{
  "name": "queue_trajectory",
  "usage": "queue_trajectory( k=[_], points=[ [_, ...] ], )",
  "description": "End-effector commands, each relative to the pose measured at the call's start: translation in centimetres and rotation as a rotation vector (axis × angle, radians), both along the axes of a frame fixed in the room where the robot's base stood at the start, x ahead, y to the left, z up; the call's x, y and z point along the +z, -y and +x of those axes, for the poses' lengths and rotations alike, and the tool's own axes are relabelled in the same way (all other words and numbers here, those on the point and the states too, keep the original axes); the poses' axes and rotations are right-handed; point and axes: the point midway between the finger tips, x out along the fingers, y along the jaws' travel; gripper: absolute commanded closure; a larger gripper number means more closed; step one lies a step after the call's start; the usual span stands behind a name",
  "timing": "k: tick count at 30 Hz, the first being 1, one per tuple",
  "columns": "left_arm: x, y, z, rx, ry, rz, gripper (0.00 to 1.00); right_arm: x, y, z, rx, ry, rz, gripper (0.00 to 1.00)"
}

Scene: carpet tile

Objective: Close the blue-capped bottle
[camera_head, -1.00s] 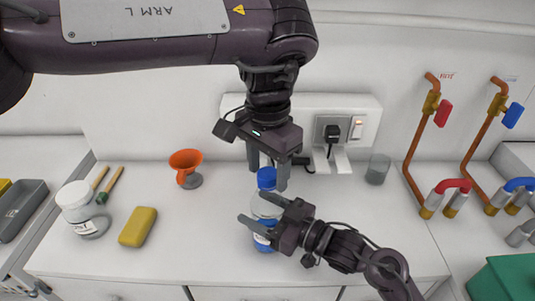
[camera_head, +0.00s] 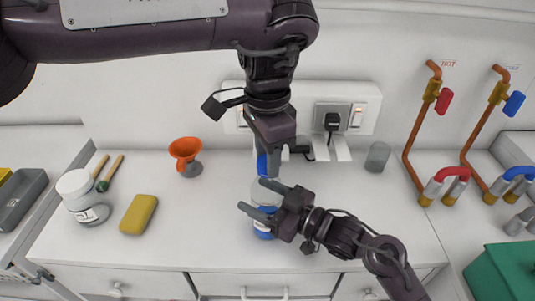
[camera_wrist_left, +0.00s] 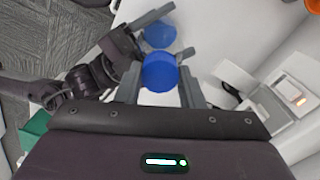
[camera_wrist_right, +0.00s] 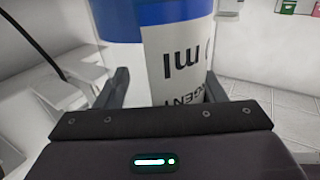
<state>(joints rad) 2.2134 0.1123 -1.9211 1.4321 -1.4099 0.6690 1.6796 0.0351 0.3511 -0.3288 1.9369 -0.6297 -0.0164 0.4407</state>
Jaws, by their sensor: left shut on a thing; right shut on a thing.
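The blue cap (camera_head: 262,165) is between the fingers of my left gripper (camera_head: 268,164), which is shut on it from above; the cap (camera_wrist_left: 160,72) also shows between them in the left wrist view. The bottle (camera_head: 264,235), white with blue bands, stands upright on the bench below the cap. My right gripper (camera_head: 270,203) is shut around its body from the right.
A white jar (camera_head: 78,190), a yellow sponge (camera_head: 138,214) and an orange funnel (camera_head: 185,152) lie to the left. A clear cup (camera_head: 377,157) stands behind right. A socket panel (camera_head: 345,115) is behind the grippers; pipes and taps are at the right.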

Motion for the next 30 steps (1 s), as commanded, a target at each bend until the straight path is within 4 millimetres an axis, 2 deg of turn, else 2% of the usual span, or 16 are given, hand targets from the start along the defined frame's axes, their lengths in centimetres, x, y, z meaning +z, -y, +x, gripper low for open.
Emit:
queue_trajectory(
  k=[30],
  points=[
    [-0.12, -0.03, 0.25, -2.301, 0.0, 0.002, 0.93, 0.01, 0.0, -0.04, 0.001, 0.001, 0.0, 1.0]
  ],
)
